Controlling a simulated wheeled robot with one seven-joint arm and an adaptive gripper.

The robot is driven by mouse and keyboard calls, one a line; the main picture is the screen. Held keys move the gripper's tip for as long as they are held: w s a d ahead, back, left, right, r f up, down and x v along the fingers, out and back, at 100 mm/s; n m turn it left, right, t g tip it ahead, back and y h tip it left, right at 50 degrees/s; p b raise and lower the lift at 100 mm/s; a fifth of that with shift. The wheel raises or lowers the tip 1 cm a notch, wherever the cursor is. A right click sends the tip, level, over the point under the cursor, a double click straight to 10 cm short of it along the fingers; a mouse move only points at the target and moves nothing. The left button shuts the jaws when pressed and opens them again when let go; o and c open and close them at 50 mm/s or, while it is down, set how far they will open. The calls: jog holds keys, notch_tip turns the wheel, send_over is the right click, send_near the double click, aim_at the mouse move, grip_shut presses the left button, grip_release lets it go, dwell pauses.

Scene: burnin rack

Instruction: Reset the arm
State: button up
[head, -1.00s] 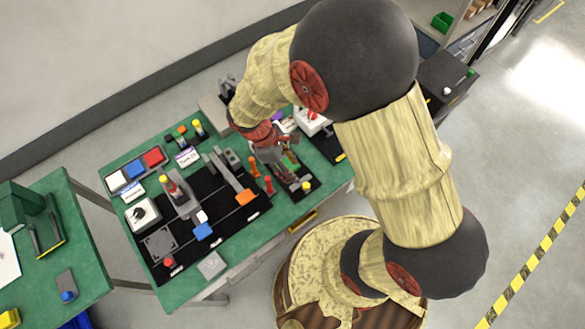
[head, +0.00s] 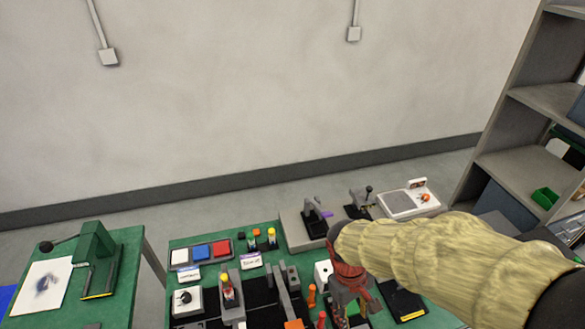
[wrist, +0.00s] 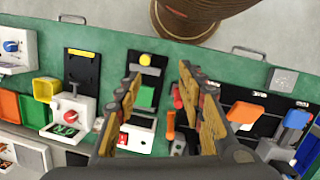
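My gripper (wrist: 157,100) is open and empty in the wrist view, its two fingers wide apart above the green workbench (wrist: 215,62). Between the fingers, below them, lie a small black board with a yellow knob (wrist: 145,59) and a green patch. Orange and red pegs (wrist: 170,125) stand close to the right finger. In the head view my gripper (head: 350,300) hangs over the bench at the lower middle, and its fingertips are hard to make out. My arm, in a cream sleeve, reaches in from the right.
A grey shelf rack (head: 520,160) stands at right. A white scale-like device (head: 410,201) sits at the back.

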jog(key=s+d+r+m+t+y+b, duration=0.1)
jog(key=d+r+m+t+b, duration=0.1)
jog(key=r, duration=0.6)
jog(key=s+d+r+m+t+b, duration=0.2)
jog(key=r+t, duration=0.3)
jog(key=r, duration=0.3)
jog(key=shift+s+r+m+y, duration=0.15)
jog(key=shift+s+m+y, duration=0.2)
jog(key=shift+m, duration=0.45)
